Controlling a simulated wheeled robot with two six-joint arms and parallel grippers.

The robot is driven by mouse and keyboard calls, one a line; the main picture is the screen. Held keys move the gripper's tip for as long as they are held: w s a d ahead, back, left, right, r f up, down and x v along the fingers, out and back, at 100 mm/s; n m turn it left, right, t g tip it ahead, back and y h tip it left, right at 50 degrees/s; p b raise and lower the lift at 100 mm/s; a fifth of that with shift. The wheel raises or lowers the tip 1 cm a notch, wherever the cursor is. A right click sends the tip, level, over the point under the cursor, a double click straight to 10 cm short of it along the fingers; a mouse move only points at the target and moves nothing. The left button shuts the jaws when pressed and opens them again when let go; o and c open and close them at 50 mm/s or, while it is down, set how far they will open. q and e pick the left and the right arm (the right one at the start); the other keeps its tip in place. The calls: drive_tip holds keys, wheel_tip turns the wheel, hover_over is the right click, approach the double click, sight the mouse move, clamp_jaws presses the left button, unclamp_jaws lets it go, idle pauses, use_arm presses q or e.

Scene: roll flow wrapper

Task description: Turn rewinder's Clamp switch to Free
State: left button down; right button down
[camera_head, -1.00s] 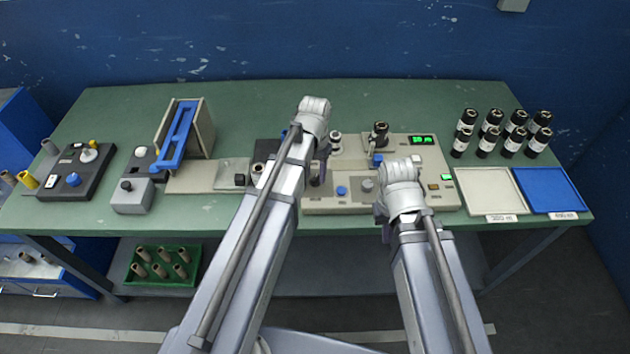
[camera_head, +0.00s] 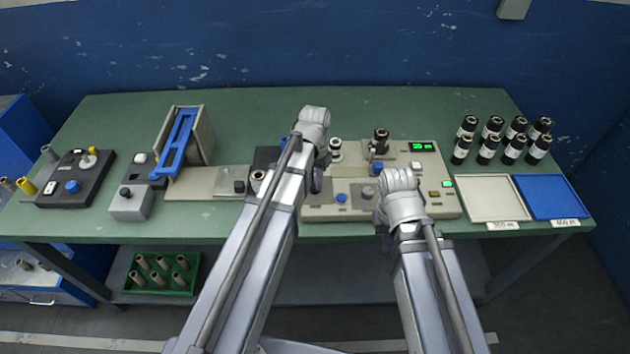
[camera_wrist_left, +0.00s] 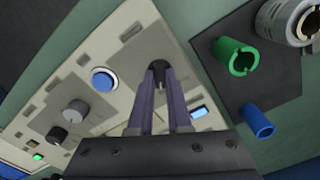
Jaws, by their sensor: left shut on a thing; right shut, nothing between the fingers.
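The rewinder (camera_head: 342,213) is a beige panel machine at the middle right of the bench. My left gripper (camera_head: 317,188) is over its left part in the head view. In the left wrist view, the fingers of my left gripper (camera_wrist_left: 158,90) are shut on a small dark switch knob (camera_wrist_left: 158,68) on the panel. The fingers hide most of it, and its label and setting cannot be read. A blue round button (camera_wrist_left: 103,79) and a grey knob (camera_wrist_left: 75,112) sit beside it. My right gripper (camera_head: 381,218) is shut and empty above the panel's right front, mostly hidden by its own wrist.
A black knob (camera_wrist_left: 57,135) and a lit green button (camera_wrist_left: 37,157) are further along the panel. A dark plate (camera_wrist_left: 255,95) with coloured cylinders stands beside the panel. Several black rolls (camera_head: 489,145), a beige tray (camera_head: 490,212) and a blue tray (camera_head: 550,211) are at the right.

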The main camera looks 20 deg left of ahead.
idle(0.4)
use_arm(q)
drive_tip(key=n, duration=1.1)
drive_tip(key=shift+n, duration=0.6)
drive_tip(key=c, duration=0.9)
unclamp_jaws()
drive_tip(key=shift+o, duration=0.2)
drive_tip(key=shift+r, duration=0.1)
